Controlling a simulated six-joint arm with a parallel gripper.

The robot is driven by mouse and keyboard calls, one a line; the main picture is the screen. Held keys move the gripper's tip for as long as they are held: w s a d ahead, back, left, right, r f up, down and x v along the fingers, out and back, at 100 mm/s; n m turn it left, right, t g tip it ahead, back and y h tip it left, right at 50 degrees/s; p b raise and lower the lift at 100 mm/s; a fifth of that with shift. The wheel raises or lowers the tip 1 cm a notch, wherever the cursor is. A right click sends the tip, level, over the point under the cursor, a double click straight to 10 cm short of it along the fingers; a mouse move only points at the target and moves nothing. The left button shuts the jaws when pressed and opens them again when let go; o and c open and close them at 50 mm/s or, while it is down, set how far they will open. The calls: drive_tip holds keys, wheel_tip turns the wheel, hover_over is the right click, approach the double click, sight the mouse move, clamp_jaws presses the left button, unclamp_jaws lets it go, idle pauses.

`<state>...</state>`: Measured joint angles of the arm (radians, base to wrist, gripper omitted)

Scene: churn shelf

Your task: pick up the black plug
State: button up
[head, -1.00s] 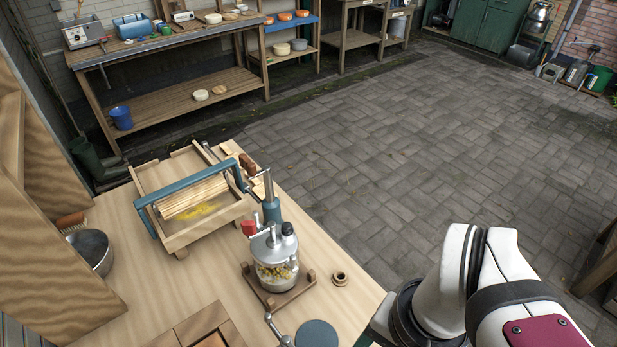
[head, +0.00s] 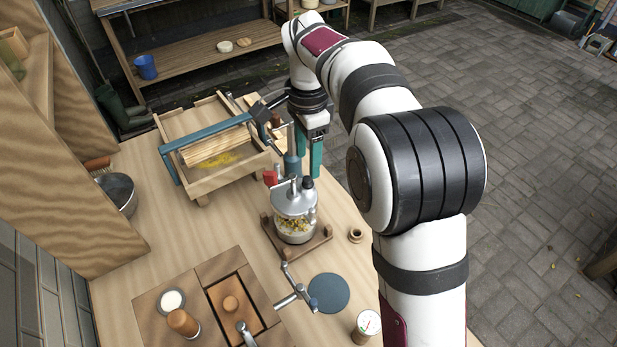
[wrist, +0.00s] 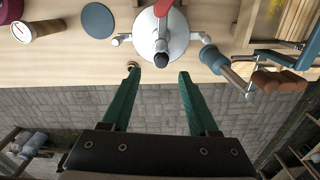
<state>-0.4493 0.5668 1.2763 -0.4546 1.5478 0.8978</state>
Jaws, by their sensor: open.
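The black plug (head: 308,183) stands on top of the lid of the glass churn jar (head: 295,228). It also shows in the wrist view as a dark knob (wrist: 161,60) at the near edge of the grey lid (wrist: 160,32). My gripper (head: 309,168) is open and empty, its two teal fingers pointing down behind and above the jar in the head view. In the wrist view my gripper (wrist: 159,73) has its fingers on either side of the line to the plug, short of it. I cannot tell the height gap.
A red-topped part (head: 270,177) and a crank stand close to the plug. A blue-grey cylinder (head: 292,165) is just beside my fingers. The wooden frame with rollers (head: 215,150) is at left; a small wooden ring (head: 355,235) lies right of the jar.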

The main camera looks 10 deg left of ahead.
sight(308, 179)
wheel_tip(308, 179, down, 6)
drive_tip(key=shift+w+r, duration=0.1)
clamp_jaws()
